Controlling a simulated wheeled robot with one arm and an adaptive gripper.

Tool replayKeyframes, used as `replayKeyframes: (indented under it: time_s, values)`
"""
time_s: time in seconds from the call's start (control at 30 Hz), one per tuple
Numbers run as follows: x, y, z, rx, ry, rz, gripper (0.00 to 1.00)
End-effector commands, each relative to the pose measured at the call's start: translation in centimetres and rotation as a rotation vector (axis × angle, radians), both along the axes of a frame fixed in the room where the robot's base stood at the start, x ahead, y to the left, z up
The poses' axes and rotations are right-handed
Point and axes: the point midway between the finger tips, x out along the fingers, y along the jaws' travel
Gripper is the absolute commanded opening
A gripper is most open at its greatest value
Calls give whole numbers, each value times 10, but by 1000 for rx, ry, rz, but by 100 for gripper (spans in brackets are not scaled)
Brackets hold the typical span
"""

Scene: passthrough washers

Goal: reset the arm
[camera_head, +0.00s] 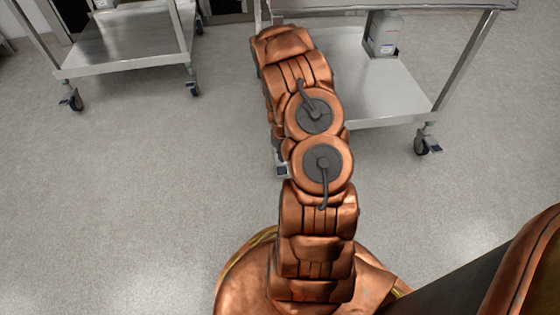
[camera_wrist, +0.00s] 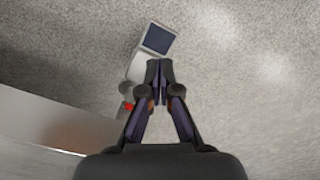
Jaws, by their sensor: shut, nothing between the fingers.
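My arm is copper-coloured and stretches away from my base up the middle of the head view. My gripper is not visible in the head view. In the wrist view my gripper (camera_wrist: 159,68) points away from the camera, its two dark fingers meeting at the tips with nothing between them. A pale fitting with a dark square face (camera_wrist: 157,39) shows just past the fingertips. I cannot tell whether it touches them.
Another steel cart (camera_head: 130,55) stands at the upper left. A flat metal surface (camera_wrist: 45,125) fills the wrist view's lower left. Speckled floor (camera_head: 120,200) at left is clear.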

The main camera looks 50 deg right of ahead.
Motion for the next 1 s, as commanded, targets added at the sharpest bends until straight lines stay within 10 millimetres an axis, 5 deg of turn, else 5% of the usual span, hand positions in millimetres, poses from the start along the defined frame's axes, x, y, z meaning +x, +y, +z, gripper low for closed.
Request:
replayKeyframes:
  time_s: [0.67, 0.83, 1.0]
  values:
    - [0, 1, 7, -1, 0, 1, 0]
    - [7, 10, 53, -3, 1, 3, 0]
    - [12, 35, 132, 3, 12, 1, 0]
